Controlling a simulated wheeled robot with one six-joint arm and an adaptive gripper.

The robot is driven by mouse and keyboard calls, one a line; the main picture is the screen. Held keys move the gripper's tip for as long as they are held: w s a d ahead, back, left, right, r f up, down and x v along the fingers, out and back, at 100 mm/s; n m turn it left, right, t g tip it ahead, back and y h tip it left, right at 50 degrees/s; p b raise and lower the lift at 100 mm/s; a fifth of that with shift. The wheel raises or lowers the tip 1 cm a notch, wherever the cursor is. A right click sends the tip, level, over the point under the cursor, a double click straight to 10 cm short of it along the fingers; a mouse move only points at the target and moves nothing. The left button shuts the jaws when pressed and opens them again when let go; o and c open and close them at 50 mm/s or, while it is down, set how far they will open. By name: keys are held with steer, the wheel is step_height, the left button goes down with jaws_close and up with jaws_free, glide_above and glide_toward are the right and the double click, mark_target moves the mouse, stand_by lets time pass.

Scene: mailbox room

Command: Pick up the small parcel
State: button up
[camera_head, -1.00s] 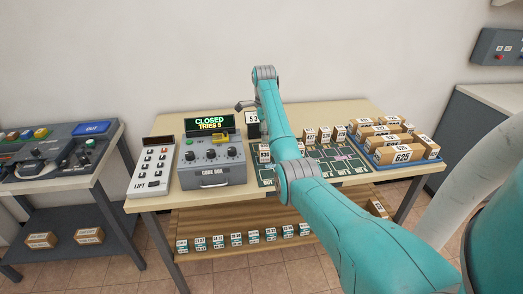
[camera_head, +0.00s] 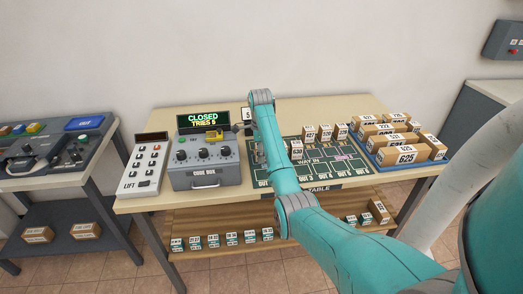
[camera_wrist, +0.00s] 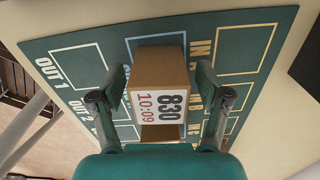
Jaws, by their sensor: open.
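The small parcel (camera_wrist: 160,75) is a brown cardboard box with a white label reading 830 and 10:09. In the wrist view it sits over the green marked mat (camera_wrist: 90,55). My gripper (camera_wrist: 161,78) is open, with one finger on each side of the parcel. Narrow gaps show between the fingers and the box, so it is not clamped. In the head view my arm covers much of the mat's left part, and my gripper and this parcel are mostly hidden there.
Several small numbered boxes (camera_head: 325,133) stand towards the back of the mat. A blue tray (camera_head: 412,163) of larger parcels is at right. The grey code box (camera_head: 206,171), its display reading CLOSED, and a keypad (camera_head: 145,170) are at left. Small boxes line a lower shelf.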

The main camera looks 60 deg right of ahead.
steer(key=shift+f, duration=0.1)
steer(key=c, duration=1.3)
